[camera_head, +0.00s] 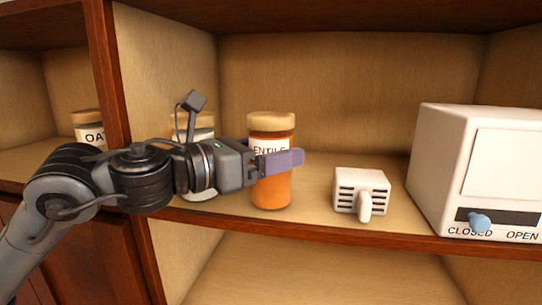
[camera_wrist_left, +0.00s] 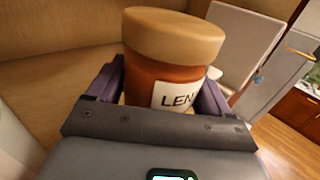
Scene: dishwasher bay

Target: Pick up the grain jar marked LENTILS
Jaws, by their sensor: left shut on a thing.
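The LENTILS jar (camera_head: 271,190) is orange with a tan lid and a white label, and it stands upright on the wooden shelf in the head view. Part of its label is hidden by my gripper. My left gripper (camera_head: 280,163) comes in from the left and is shut around the jar's middle. In the left wrist view the jar (camera_wrist_left: 175,75) sits between the two purple fingers of my left gripper (camera_wrist_left: 160,95), with "LEN" readable on its label. My right gripper is not in view.
Another jar (camera_head: 204,122) is partly hidden behind my left arm. An OATS-like jar (camera_head: 88,120) stands in the left compartment, beyond a wooden divider (camera_head: 104,80). A white slotted block (camera_head: 360,185) and a white box marked CLOSED and OPEN (camera_head: 440,165) stand to the right.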

